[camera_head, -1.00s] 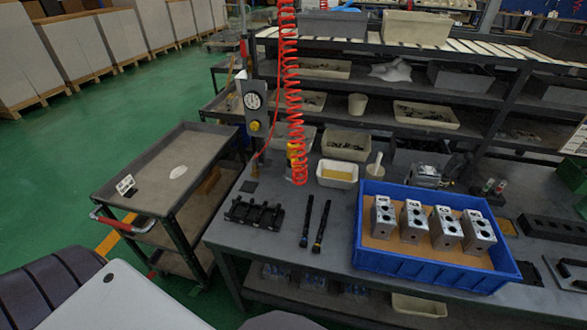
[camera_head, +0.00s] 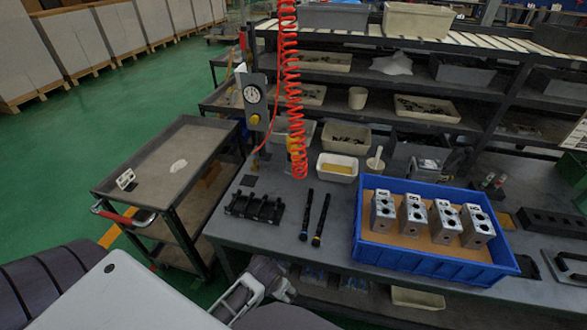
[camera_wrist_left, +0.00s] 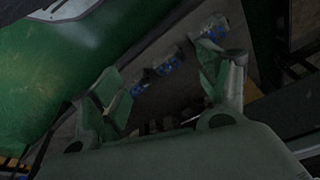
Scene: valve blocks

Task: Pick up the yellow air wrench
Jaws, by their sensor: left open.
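The yellow air wrench (camera_head: 294,147) hangs at the back of the grey workbench (camera_head: 262,226), partly hidden behind the red coiled hose (camera_head: 293,100). My left gripper (camera_head: 282,284) is low in front of the bench's near edge in the head view, well below and in front of the wrench. In the left wrist view its two fingers (camera_wrist_left: 163,85) are spread, with nothing between them that they hold. The wrench is not visible in that view. My right gripper is not in view.
On the bench are a black rack (camera_head: 254,207), two black rods (camera_head: 314,217) and a blue crate (camera_head: 432,256) with metal valve blocks (camera_head: 413,215). A cream tray (camera_head: 337,167) stands behind the rods. A grey cart (camera_head: 168,160) stands to the left. A lower shelf holds blue-marked packs.

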